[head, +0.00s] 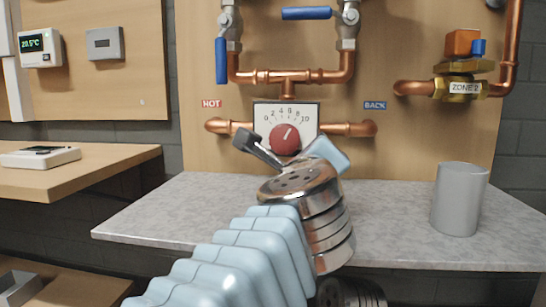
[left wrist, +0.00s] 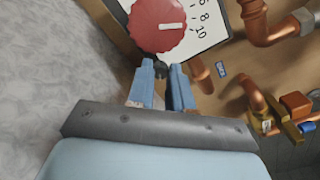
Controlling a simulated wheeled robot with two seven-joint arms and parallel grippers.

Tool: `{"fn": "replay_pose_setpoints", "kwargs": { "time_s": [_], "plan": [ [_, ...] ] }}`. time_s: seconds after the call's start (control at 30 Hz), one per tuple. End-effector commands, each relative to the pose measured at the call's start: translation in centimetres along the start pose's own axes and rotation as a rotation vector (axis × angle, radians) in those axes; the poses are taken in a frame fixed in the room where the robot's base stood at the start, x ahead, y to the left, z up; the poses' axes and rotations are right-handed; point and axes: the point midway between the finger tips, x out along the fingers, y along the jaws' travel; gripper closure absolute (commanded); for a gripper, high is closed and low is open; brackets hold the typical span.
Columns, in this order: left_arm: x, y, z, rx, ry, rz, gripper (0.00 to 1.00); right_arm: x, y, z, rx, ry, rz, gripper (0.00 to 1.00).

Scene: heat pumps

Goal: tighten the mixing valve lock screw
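The mixing valve shows in the head view as a white dial plate (head: 268,112) numbered 0 to 10, with a red knob (head: 285,138) on it. The red knob also shows at the top of the left wrist view (left wrist: 160,22). Just below the knob, a small dark lock screw (left wrist: 161,70) sits between the blue fingertips of my left gripper (left wrist: 163,76). The fingers are close together and appear to touch it on both sides. In the head view my left wrist hides the fingertips and the screw. My right gripper is not in view.
Copper pipes (head: 350,128) run out on both sides of the valve, and blue-handled valves (head: 306,13) are above. A grey cylinder (head: 460,200) stands on the right of the grey counter (head: 400,225). A ZONE 2 valve (head: 462,88) is at upper right. A wooden shelf (head: 100,170) is at left.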

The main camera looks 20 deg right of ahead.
Motion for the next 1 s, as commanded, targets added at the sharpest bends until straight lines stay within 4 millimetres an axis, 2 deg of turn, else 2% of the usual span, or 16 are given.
{"fn": "replay_pose_setpoints", "kwargs": {
  "time_s": [0.03,0.1,0.33,0.63,0.93,0.97,1.0],
  "plan": [
    [-0.01,0.02,0.00,0.000,0.000,0.001,0.90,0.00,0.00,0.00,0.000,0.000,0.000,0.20],
    [-0.01,0.02,-0.01,0.000,0.000,0.001,1.00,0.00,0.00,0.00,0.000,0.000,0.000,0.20],
    [0.08,0.21,-0.06,0.032,0.002,0.004,1.00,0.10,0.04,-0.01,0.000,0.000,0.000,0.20],
    [0.03,0.10,0.04,0.233,0.001,0.004,1.00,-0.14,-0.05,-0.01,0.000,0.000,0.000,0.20],
    [-0.03,0.07,-0.03,0.249,0.000,0.002,1.00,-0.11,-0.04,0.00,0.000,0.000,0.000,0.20],
    [-0.03,0.07,-0.02,0.249,0.000,0.002,0.77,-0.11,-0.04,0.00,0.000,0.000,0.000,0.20],
    [-0.03,0.07,-0.02,0.249,0.000,0.002,0.71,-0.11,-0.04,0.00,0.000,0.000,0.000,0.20]
  ]
}}
